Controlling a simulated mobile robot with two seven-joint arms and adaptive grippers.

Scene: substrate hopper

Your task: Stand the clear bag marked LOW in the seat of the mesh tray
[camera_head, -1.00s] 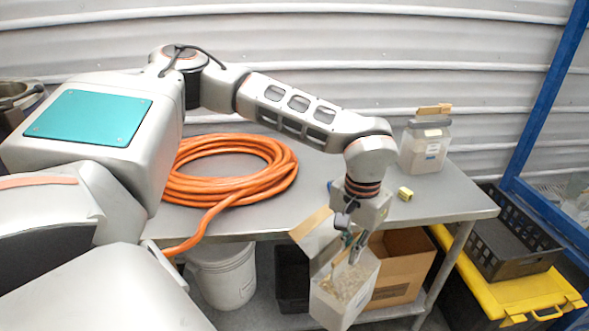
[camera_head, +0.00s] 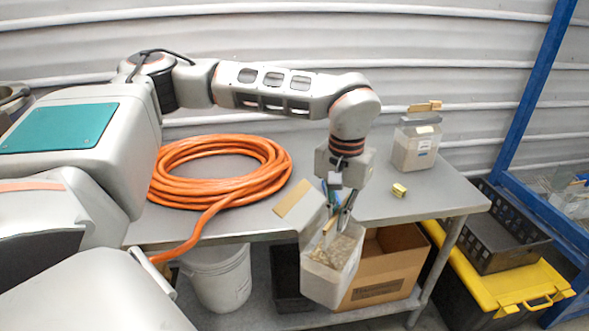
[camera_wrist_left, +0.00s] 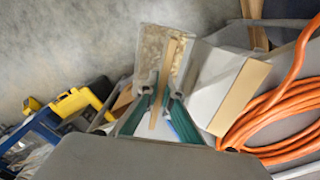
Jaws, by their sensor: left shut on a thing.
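My left gripper (camera_head: 340,207) is shut on the tan strip at the top of a clear bag (camera_head: 333,265) of pale grains. The bag hangs tilted in front of the table's front edge. A pale panel with a tan edge strip (camera_head: 293,198) sticks out beside it. In the left wrist view the fingers (camera_wrist_left: 155,103) pinch the tan strip, with the grains (camera_wrist_left: 160,50) behind. No mark is readable on this bag. The black mesh tray (camera_head: 514,259) sits at the right on a yellow lid, apart from the bag; its seat is not clear. My right gripper is not in view.
Another clear bag (camera_head: 416,150) with a label and tan top stands on the grey table (camera_head: 375,205), near a small yellow block (camera_head: 399,190). An orange hose coil (camera_head: 220,170) lies left. A cardboard box (camera_head: 385,270) and white bucket (camera_head: 220,280) sit below. A blue frame (camera_head: 530,95) stands right.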

